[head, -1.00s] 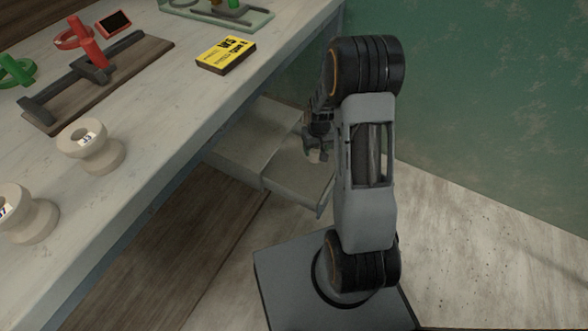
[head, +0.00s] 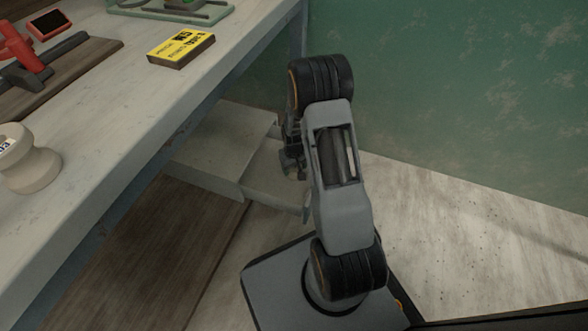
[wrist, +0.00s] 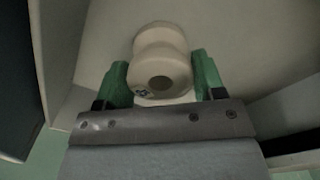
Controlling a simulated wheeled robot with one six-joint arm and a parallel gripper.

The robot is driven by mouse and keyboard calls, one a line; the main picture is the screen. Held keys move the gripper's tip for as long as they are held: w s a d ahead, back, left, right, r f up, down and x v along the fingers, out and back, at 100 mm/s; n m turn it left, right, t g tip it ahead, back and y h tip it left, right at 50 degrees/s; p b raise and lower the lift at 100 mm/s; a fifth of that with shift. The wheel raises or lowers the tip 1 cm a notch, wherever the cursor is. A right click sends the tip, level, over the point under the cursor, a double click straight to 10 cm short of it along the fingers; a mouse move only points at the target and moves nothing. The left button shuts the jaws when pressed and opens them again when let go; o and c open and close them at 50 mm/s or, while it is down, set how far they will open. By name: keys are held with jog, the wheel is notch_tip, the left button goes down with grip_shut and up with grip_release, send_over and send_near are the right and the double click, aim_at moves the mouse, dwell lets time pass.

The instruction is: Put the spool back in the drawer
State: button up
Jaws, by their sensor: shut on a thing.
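The pale cream spool (wrist: 162,62) is in the wrist view, with a small dark-marked label on its near end. My gripper (wrist: 163,82) is shut on it, one green finger on each side. Pale drawer surfaces (wrist: 240,45) lie behind the spool; I cannot tell whether it touches them. In the head view the open drawer (head: 262,182) sticks out from under the bench. My gripper (head: 293,168) is over the drawer there, partly behind my arm. The held spool cannot be made out in the head view.
Another cream spool (head: 30,162) stands on the bench (head: 110,130) at the left. A yellow box (head: 180,47), a red-handled tool (head: 22,52) on a wooden board (head: 75,75) and a green tray (head: 190,14) are farther back. A green wall (head: 450,90) is at the right.

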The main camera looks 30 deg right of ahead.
jog(key=shift+f, duration=0.2)
jog(key=shift+f, duration=0.15)
jog(key=o, duration=1.2)
jog(key=s+a+r+t+p, duration=0.1)
jog(key=s+a+r+p, duration=0.2)
jog(key=r, duration=1)
jog(key=s+a+r+p, duration=0.2)
jog(key=r+p, duration=0.1)
jog(key=r, duration=1)
jog(key=shift+t, duration=0.8)
jog(key=shift+s+a+r, duration=0.75)
jog(key=shift+s+r, duration=0.5)
jog(key=shift+s, duration=0.5)
jog(key=shift+s+a+r, duration=0.8)
jog(key=shift+s+r, duration=0.4)
jog(key=shift+s, duration=0.6)
jog(key=shift+s+a+r, duration=0.75)
jog(key=shift+s+r, duration=0.5)
jog(key=shift+s, duration=0.5)
